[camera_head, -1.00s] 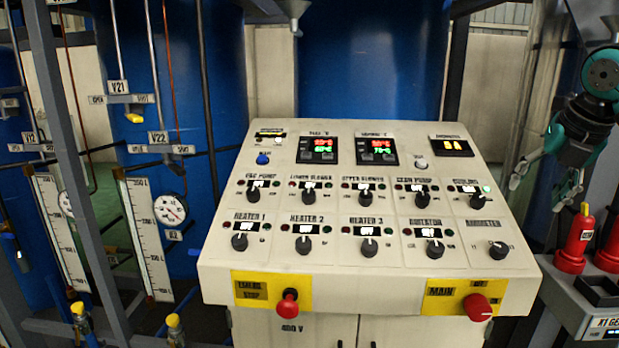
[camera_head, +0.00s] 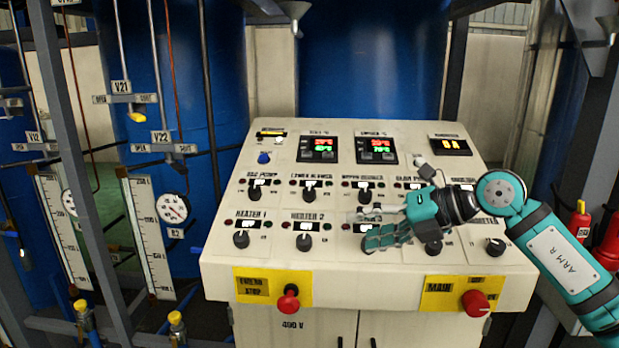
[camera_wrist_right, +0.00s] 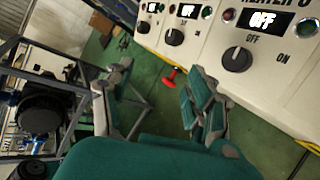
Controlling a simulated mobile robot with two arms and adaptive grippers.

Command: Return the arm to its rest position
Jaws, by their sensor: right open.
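My right arm (camera_head: 560,255), teal and dark grey with an "ARM R" label, reaches in from the right across the control panel. My right gripper (camera_head: 372,226) is in front of the panel's lower knob row, near the heater 3 and radiator knobs, and hides part of them. In the right wrist view the same gripper (camera_wrist_right: 165,105) has its two fingers spread, with nothing between them. A knob (camera_wrist_right: 237,58) under an "OFF" display is beyond the fingers. I cannot tell whether the gripper touches the panel. My left gripper is not in view.
The sloped white control panel (camera_head: 225,268) carries several knobs and displays. A red emergency stop button (camera_head: 288,300) and a red main knob (camera_head: 475,303) are on its front. Blue tanks (camera_head: 370,60) and pipes with valves are behind and left.

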